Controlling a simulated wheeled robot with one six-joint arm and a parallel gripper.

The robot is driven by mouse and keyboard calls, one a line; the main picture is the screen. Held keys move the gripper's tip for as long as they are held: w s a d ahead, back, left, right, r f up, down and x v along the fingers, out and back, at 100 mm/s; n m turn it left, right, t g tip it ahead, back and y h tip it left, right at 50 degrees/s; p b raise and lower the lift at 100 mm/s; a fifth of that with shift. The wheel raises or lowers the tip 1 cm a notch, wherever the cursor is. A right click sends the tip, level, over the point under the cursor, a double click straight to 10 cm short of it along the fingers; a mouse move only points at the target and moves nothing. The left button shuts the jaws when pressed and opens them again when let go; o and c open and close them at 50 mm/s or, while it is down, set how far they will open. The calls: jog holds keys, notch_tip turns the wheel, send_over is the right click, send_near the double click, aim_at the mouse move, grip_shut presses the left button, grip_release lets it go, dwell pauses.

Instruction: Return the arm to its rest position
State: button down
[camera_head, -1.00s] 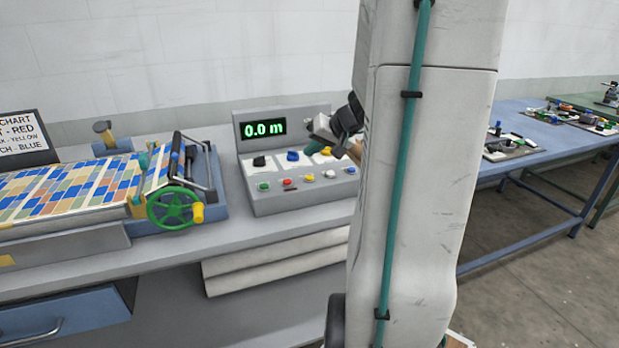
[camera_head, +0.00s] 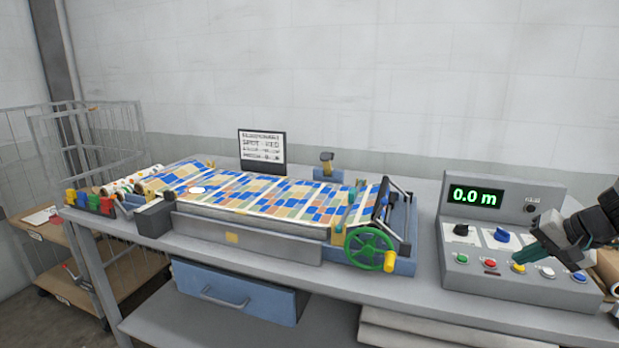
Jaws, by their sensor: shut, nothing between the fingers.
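My gripper (camera_head: 532,254) is at the right side of the view, in front of the control panel (camera_head: 453,228). Its green-tipped fingers are shut with nothing between them, and they point down and left. They overlap the panel's row of buttons in the picture; I cannot tell whether they touch it. The dark wrist of my arm (camera_head: 600,220) enters from the right edge, and the rest of the arm is out of view. The panel's display (camera_head: 476,197) reads 0.0 m in green.
The press bed with patterned fabric (camera_head: 290,200) lies left of the panel, with a green handwheel (camera_head: 369,248) at its near right corner. A sign (camera_head: 262,151) stands behind. A blue drawer (camera_head: 235,290) is below. A wire cage trolley (camera_head: 95,150) stands at far left.

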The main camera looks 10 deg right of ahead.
jog(key=s+a+r+n+g+h, duration=0.1)
jog(key=s+a+n, duration=0.4)
jog(key=a, duration=0.9)
jog(key=s+a+r+n+g+h, duration=0.1)
jog(key=s+a+r+n+g, duration=0.3)
jog(key=s+a, duration=0.6)
jog(key=a, duration=0.5)
jog(key=shift+r+n+g+h, duration=0.3)
jog(key=shift+n+g, duration=0.1)
jog(key=shift+s+a, duration=0.1)
dwell(0.4)
